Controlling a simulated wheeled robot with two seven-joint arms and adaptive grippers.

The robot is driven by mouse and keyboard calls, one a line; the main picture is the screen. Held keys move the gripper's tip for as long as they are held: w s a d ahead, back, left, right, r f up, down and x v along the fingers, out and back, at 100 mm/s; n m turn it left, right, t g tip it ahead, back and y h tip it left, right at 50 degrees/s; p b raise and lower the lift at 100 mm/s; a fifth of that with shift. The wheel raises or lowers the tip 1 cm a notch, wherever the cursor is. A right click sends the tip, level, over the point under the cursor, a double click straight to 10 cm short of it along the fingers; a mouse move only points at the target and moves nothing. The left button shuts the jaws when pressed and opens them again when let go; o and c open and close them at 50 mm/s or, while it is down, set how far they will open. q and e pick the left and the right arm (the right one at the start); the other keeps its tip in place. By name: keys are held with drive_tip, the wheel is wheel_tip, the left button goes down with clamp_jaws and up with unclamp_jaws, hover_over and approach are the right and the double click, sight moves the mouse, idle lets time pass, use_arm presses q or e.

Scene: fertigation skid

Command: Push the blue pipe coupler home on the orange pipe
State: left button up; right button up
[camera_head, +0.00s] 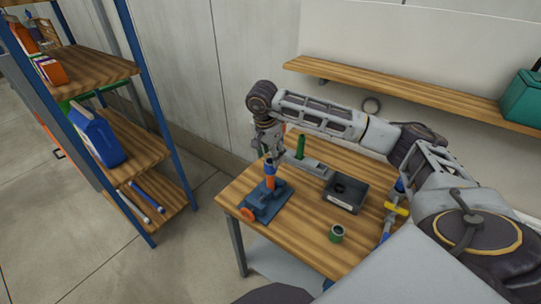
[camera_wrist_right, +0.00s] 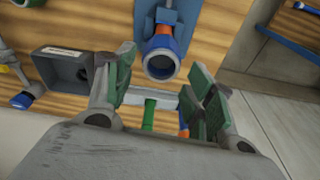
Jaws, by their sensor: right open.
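The orange pipe (camera_head: 270,170) stands upright on a blue base (camera_head: 264,203) at the left of the wooden table. In the right wrist view the blue pipe coupler (camera_wrist_right: 161,66) shows as a ring with its open end towards me, and orange pipe (camera_wrist_right: 159,44) shows behind it. How far it sits on the pipe cannot be told. My right gripper (camera_head: 271,155) is above the pipe, pointing down. In the right wrist view its green-padded fingers (camera_wrist_right: 160,80) are open, with the coupler beyond and between them, seemingly untouched. My left gripper is not in view.
A dark tray (camera_head: 345,206), a green ring-shaped part (camera_head: 337,233) and a yellow-handled blue part (camera_head: 396,209) are on the table to the right. A green upright part (camera_head: 300,147) stands behind the pipe. A shelf rack (camera_head: 150,152) stands at the left.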

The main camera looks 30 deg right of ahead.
drive_tip(key=shift+o, duration=0.3)
drive_tip(key=o, duration=0.5)
drive_tip(key=shift+r, duration=0.2)
wheel_tip(320, 180, up, 9)
drive_tip(key=p, duration=0.4)
drive_tip(key=shift+f+p, duration=0.15)
drive_tip(key=shift+p, duration=0.25)
idle(1.3)
drive_tip(key=shift+s+f, duration=0.1)
idle(0.6)
